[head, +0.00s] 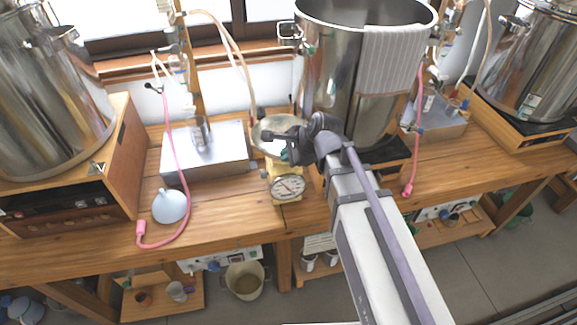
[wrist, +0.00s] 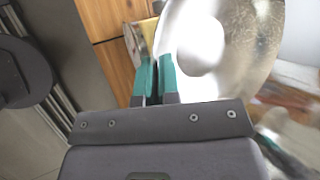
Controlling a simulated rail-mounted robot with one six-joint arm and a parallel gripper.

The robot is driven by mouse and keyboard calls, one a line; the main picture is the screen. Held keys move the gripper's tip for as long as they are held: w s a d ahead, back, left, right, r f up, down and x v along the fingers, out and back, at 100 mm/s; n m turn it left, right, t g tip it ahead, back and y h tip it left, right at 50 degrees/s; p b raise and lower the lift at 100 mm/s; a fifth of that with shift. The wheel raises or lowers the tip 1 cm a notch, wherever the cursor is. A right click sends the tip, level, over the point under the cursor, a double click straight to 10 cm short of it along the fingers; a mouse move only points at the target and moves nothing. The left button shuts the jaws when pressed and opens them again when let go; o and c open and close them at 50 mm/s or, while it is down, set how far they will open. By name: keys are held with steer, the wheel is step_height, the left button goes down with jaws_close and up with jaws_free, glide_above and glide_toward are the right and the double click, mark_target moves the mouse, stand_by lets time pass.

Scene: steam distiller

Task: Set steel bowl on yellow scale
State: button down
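The yellow scale (head: 286,185), with a round white dial on its front, stands on the wooden bench near its front edge. The shiny steel bowl (head: 268,148) is at the scale's top, slightly behind it; I cannot tell whether the two touch. My gripper (head: 286,154) is at the bowl's right front rim, and part of the bowl is hidden behind my wrist. In the wrist view, the teal fingers (wrist: 157,75) are close together at the rim of the bowl (wrist: 240,30), apparently pinching it. Part of the scale (wrist: 138,42) shows beyond the fingers.
A large steel pot (head: 330,75) with a grey cloth stands right behind the bowl. A metal box (head: 210,158) with glassware, a pink hose (head: 180,170) and a pale blue funnel (head: 170,206) are to the left. Some bench in front of the metal box is clear.

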step_height(320, 180, down, 2)
steer(key=shift+f, duration=0.1)
steer(key=c, duration=1.3)
jaws_free()
steer(key=shift+r, duration=0.2)
steer(key=p+v, duration=1)
steer(key=v, duration=0.2)
steer(key=s+d+f+n+g+h, duration=0.1)
steer(key=s+d+n+h, duration=0.1)
steer(key=n, duration=0.3)
steer(key=s+d+f+n+g+h, duration=0.1)
steer(key=s+d+n, duration=0.2)
steer(key=d+n, duration=0.1)
steer(key=s+d+f+n+g+h, duration=0.1)
steer(key=s+d+n+g+h, duration=0.1)
steer(key=d+n, duration=0.2)
steer(key=shift+s+d+n+h, duration=0.1)
steer(key=shift+s+n+h, duration=0.25)
steer(key=shift+n, duration=0.55)
